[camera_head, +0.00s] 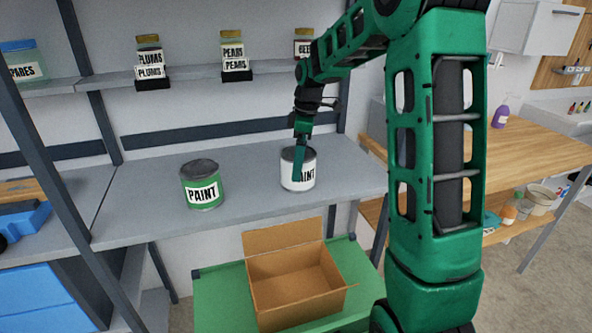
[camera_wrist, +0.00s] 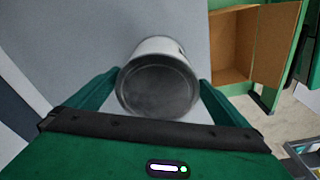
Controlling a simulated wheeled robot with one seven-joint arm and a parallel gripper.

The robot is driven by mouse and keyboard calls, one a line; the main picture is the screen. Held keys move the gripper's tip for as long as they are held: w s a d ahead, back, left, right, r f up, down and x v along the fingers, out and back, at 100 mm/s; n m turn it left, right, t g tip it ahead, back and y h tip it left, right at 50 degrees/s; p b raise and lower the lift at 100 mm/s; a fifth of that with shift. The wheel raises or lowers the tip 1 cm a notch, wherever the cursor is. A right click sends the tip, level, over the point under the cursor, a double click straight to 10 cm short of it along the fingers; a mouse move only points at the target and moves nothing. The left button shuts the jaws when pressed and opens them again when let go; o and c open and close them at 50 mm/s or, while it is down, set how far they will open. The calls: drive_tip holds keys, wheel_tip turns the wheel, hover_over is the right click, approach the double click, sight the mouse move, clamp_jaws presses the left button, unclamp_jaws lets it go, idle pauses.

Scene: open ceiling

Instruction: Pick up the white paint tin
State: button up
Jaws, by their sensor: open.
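The white paint tin (camera_head: 311,174) stands upright on the grey shelf (camera_head: 245,178), with a dark lid and a "PAINT" label. My gripper (camera_head: 299,172) reaches down at the tin, and one finger covers part of its front. In the wrist view the tin (camera_wrist: 158,84) sits between the two open fingers of my gripper (camera_wrist: 155,88), lid towards the camera. Each finger is close beside it; I cannot tell if either touches. A green paint tin (camera_head: 202,185) with a dark lid stands to the left on the same shelf.
An open cardboard box (camera_head: 293,285) sits on a green surface (camera_head: 222,297) below the shelf; the box also shows in the wrist view (camera_wrist: 235,42). Labelled jars stand on the upper shelf (camera_head: 190,74). A wooden table (camera_head: 540,140) is at right. Shelf room between the tins is clear.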

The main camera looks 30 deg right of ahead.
drive_tip(key=shift+w+a+f, duration=0.1)
drive_tip(key=shift+w+f, duration=0.1)
drive_tip(key=shift+f, duration=1)
drive_tip(key=shift+w+a+f, duration=0.1)
drive_tip(key=shift+w+f, duration=0.05)
drive_tip(key=shift+f, duration=1)
drive_tip(key=c, duration=1.7)
drive_tip(key=shift+c, duration=1.2)
drive_tip(key=shift+r, duration=0.15)
